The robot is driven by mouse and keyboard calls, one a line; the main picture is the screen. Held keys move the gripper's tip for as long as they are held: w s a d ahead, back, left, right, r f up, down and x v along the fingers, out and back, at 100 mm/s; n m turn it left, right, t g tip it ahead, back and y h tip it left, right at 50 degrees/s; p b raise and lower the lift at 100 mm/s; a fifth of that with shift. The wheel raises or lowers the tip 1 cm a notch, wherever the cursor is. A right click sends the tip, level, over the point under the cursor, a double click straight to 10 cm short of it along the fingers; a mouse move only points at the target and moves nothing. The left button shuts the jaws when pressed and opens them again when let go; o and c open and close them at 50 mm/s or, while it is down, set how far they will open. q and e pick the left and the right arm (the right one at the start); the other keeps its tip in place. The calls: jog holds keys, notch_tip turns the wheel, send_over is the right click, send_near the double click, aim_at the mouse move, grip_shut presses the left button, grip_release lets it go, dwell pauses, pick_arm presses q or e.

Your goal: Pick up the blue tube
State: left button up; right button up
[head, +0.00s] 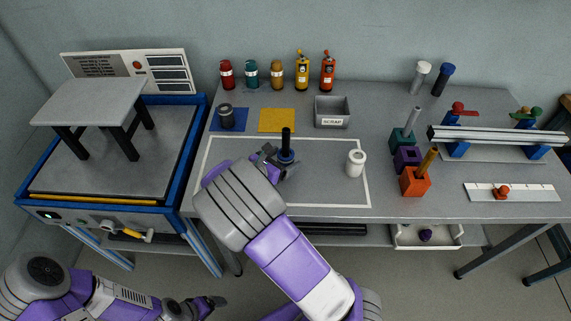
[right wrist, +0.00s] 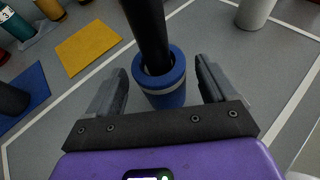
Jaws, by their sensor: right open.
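A short blue tube (head: 287,157) stands upright on the grey work area in the middle of the table, with a black rod (head: 286,137) rising out of its open top. It also shows in the right wrist view (right wrist: 166,92), with a lighter band around it. My right gripper (head: 275,157) is open at the tube; in the right wrist view its fingers (right wrist: 160,78) stand on either side of the tube, with a visible gap on each side. The tube's base is partly hidden. My left gripper (head: 207,304) is low at the bottom left, away from the table top; its jaws are unclear.
A white cylinder (head: 355,163) stands right of the tube. A blue mat (head: 240,123) holds a dark cylinder; a yellow mat (head: 277,119) and a scrap bin (head: 332,111) lie behind. Coloured blocks (head: 415,182) stand right. A blue-framed test machine (head: 180,165) is left.

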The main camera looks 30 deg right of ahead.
jog(key=b+x, duration=0.1)
jog(key=x, duration=0.2)
jog(key=shift+d+f, duration=0.1)
jog(key=shift+d, duration=0.1)
jog(key=c, duration=1.1)
